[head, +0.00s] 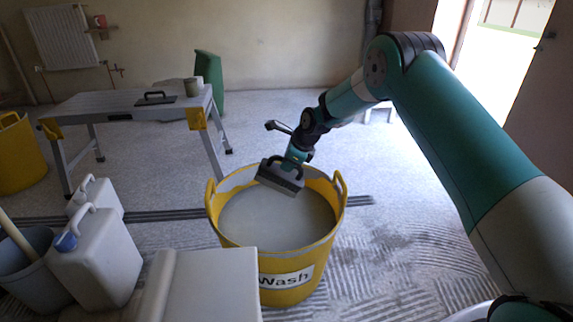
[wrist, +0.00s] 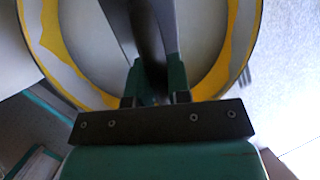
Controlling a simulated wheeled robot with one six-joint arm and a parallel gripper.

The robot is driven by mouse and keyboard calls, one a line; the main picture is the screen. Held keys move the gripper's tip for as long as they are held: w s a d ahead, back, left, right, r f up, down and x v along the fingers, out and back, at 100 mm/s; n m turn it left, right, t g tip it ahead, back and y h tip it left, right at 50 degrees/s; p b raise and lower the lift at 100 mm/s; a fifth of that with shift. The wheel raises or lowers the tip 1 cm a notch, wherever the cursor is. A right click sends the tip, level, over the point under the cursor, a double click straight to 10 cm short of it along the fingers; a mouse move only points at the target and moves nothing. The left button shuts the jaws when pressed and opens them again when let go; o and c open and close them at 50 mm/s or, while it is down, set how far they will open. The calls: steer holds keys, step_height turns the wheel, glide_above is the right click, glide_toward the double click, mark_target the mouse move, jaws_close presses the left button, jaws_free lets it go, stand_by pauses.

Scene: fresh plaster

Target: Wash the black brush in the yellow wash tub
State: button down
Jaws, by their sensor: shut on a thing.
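The yellow wash tub (head: 325,260), labelled "Wash", stands on the floor, nearly full of cloudy grey liquid. It has two rim handles. My gripper (head: 288,164) is shut on the black brush (head: 279,179) by its handle. The brush is tilted over the far part of the tub, and its pale lower edge appears just above the liquid. In the wrist view my gripper (wrist: 154,78) grips the dark brush (wrist: 150,35), with the tub rim (wrist: 245,35) around it. The brush's underside is hidden there.
White jerrycans (head: 105,255) and a grey bucket (head: 30,275) stand at the left. A grey work platform (head: 120,104) behind holds a black-handled trowel (head: 155,98). Another yellow tub (head: 20,160) is at the far left. Floor right of the wash tub is clear.

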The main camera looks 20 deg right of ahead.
step_height(320, 180, down, 18)
steer(key=b, duration=0.8)
steer(key=shift+r, duration=0.1)
